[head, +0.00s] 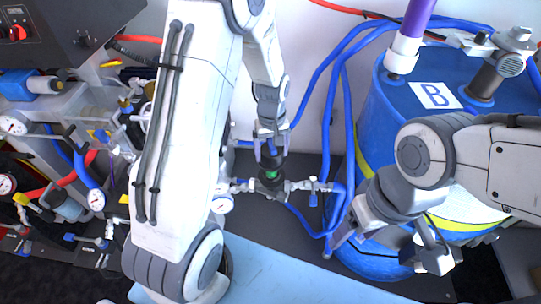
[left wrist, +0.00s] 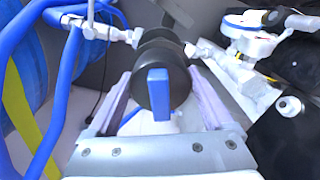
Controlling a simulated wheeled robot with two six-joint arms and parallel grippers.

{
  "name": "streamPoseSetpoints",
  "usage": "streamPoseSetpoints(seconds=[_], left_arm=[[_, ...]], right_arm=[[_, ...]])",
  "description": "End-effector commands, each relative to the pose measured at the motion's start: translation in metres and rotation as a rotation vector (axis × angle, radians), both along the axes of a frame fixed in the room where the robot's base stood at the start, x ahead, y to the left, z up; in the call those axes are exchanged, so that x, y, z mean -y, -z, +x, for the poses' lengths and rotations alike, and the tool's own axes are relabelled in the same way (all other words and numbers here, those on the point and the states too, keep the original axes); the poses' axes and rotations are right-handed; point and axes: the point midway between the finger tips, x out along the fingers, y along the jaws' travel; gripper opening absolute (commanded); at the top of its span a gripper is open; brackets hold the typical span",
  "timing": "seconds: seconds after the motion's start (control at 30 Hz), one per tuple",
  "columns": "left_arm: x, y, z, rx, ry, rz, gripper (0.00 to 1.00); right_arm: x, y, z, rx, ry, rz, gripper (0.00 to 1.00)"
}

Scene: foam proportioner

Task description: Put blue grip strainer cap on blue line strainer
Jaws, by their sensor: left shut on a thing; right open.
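The strainer cap is a black disc (left wrist: 168,68) with a raised blue grip (left wrist: 160,95), seen in the left wrist view. My left gripper (head: 271,152) is shut on the cap, with one finger on each side of it. The line strainer (head: 270,178) is a dark body with a green band, directly below my left gripper in the head view. The cap is lined up with the strainer; I cannot tell whether it is seated. My right gripper (head: 390,250) is open and empty, to the right of the strainer.
A blue drum (head: 385,105) marked B stands at the right, with blue hoses (head: 345,90) looping beside it. Metal pipe fittings (head: 308,186) run out from the strainer. Gauges and valves (head: 95,198) crowd the left. A light blue surface (head: 290,280) lies in front.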

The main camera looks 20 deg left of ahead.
Motion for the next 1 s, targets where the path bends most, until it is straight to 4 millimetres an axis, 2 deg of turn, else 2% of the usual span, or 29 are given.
streamPoseSetpoints(seconds=[0.27,0.7,1.0], left_arm=[[0.001,0.014,0.001,-0.001,-0.021,0.000,0.21],[0.002,0.062,0.001,0.000,-0.018,0.000,0.21],[0.002,0.067,0.001,0.000,-0.017,0.000,0.21]], right_arm=[[0.000,0.015,0.000,0.001,0.000,0.001,0.71],[0.000,0.061,0.000,0.000,0.000,0.000,0.71],[0.000,0.066,0.000,0.000,0.000,0.000,0.71]])
